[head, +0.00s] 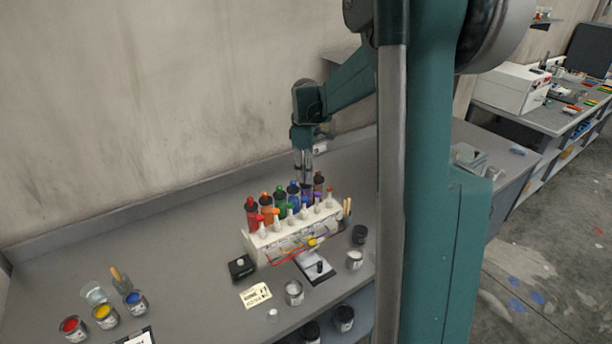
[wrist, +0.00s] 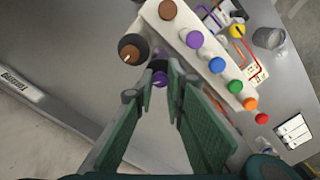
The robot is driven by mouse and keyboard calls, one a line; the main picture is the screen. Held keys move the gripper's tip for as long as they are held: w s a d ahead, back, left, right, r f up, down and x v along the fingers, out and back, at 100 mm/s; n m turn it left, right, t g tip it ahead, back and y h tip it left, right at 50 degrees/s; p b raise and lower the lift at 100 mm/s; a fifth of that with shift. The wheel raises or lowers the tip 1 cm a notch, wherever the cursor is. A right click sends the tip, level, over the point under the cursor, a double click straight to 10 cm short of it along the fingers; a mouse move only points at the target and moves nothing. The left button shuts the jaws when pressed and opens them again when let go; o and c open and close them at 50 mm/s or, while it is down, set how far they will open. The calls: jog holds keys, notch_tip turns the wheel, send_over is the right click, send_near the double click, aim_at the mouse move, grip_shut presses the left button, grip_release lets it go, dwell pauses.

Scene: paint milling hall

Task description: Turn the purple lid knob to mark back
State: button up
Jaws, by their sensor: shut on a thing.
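The purple lid knob (wrist: 159,79) shows between the fingertips of my gripper (wrist: 159,74) in the wrist view. My gripper is shut on it from above. The fingers cover its sides, and I cannot make out its pointer or the marks around it. In the head view my gripper (head: 304,177) reaches down to the back row of bottles, at the purple-lidded bottle (head: 307,190). This bottle is between the blue-lidded bottle (head: 293,189) and the brown-lidded one (head: 319,182).
A white rack (head: 262,250) carries small colour-capped bottles in front of the back row. A brown lid with a pale mark (wrist: 130,50) stands close beside my fingers. Jars (head: 293,293) and a sign (head: 255,295) are on the bench's front.

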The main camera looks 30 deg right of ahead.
jog(key=n, duration=0.6)
jog(key=shift+n, duration=0.3)
dwell(0.4)
jog(key=o, duration=0.9)
jog(key=shift+r, duration=0.15)
jog(key=shift+r, duration=5.9)
